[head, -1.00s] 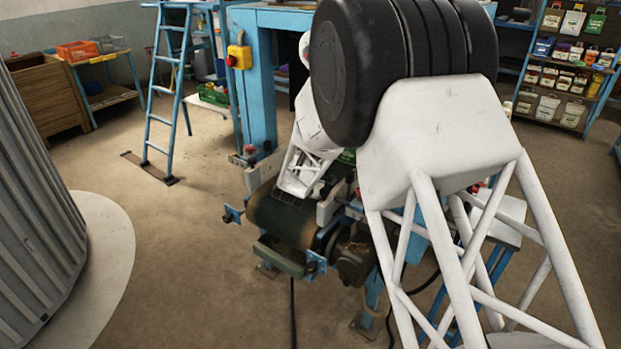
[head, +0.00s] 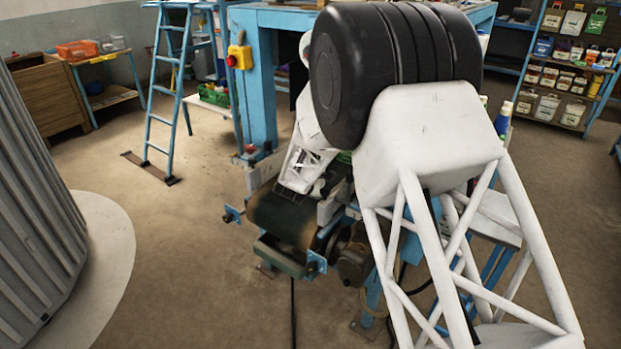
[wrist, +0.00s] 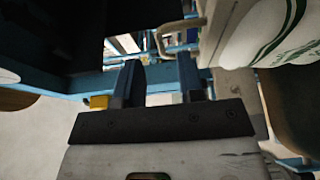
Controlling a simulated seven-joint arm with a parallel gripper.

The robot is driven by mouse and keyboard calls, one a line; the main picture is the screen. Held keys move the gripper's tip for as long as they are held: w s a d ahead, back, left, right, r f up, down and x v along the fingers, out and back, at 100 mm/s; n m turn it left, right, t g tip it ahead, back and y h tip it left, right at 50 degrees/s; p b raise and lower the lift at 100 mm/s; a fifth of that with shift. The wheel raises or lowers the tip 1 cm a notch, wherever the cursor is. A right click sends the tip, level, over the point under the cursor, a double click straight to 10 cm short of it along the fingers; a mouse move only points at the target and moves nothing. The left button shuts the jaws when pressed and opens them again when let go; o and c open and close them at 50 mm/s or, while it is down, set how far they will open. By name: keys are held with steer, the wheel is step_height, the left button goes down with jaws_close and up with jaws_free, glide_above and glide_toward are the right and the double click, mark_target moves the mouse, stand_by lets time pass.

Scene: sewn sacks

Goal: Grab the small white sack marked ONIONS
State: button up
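In the wrist view a white sack with green print (wrist: 285,35) fills the upper right corner. Its lettering is cut off, so I cannot read whether it says ONIONS. My gripper (wrist: 157,78) is open, with its two dark fingers apart and nothing seen between them. The sack lies to the right of the fingers, apart from them. In the head view my wrist hangs over the belt machine, and my own arm hides much of the area behind it. I cannot make out the white sack there.
A small belt conveyor (head: 284,214) stands below my wrist. A blue frame (head: 258,75) with a yellow switch box (head: 240,57) rises behind it. A blue ladder (head: 168,90) is at the left. Shelves (head: 570,65) hold several small sacks at the far right. Open floor lies at the left.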

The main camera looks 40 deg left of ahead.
steer(key=shift+w, duration=0.15)
steer(key=shift+x, duration=2.5)
steer(key=shift+c, duration=0.5)
steer(key=shift+a, duration=0.1)
jaws_close()
